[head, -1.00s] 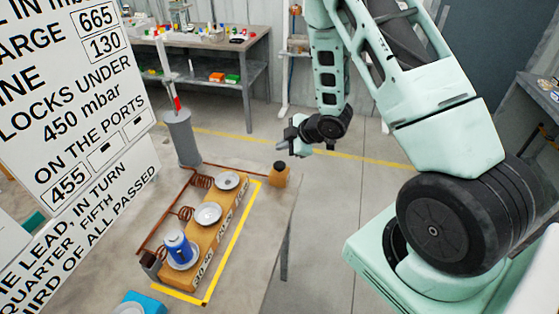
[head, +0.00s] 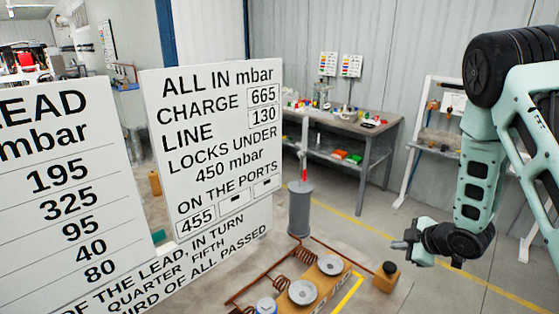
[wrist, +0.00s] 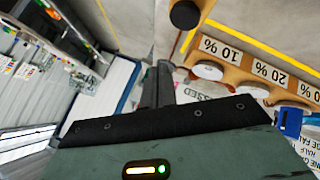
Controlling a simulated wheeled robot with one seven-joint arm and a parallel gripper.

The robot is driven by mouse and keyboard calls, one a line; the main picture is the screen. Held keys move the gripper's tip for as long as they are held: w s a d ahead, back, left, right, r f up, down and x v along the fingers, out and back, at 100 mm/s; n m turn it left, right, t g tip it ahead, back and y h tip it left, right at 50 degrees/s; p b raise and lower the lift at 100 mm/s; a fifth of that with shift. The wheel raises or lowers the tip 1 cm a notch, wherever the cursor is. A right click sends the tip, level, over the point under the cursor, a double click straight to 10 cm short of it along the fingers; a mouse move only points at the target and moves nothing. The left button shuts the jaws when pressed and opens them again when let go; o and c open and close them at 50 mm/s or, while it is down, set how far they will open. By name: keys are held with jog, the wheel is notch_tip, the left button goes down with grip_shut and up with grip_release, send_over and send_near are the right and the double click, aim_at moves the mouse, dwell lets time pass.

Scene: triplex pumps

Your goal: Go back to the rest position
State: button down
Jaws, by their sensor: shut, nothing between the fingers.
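My gripper (head: 400,244) is at the right of the head view, at the end of my pale green arm. It is shut and empty, in the air to the right of the wooden pump block (head: 318,287). In the wrist view its dark fingers (wrist: 158,85) are together. The block carries several round silver discs, such as the far disc (head: 330,264). In the wrist view the block (wrist: 250,68) has labels such as 10 % and 20 %. A blue part (wrist: 291,122) shows there at the right edge.
A grey cylinder (head: 300,209) with a red-marked rod stands behind the block. A small wooden block with a black knob (head: 386,276) is at the right. White sign boards (head: 216,140) fill the left. A workbench (head: 345,118) with small coloured parts stands at the back. Open floor lies between.

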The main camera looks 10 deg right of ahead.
jog(key=s+a+r+m+g+h+b, duration=0.1)
jog(key=s+a+r+m+g+b, duration=0.15)
jog(key=a, duration=0.55)
jog(key=s+a+r+m+g+b, duration=0.1)
jog(key=s+a+r, duration=0.25)
jog(key=a, duration=0.55)
jog(key=s+a+r+g+b, duration=0.1)
jog(key=s+a+r, duration=0.1)
jog(key=s, duration=0.6)
jog(key=s+a+r+m+g+h+b, duration=0.1)
jog(key=s+a, duration=0.3)
jog(key=s, duration=0.4)
jog(key=s+a+r+g+b, duration=0.1)
jog(key=s+a+r+g, duration=0.2)
jog(key=s, duration=0.5)
jog(key=shift+a, duration=0.3)
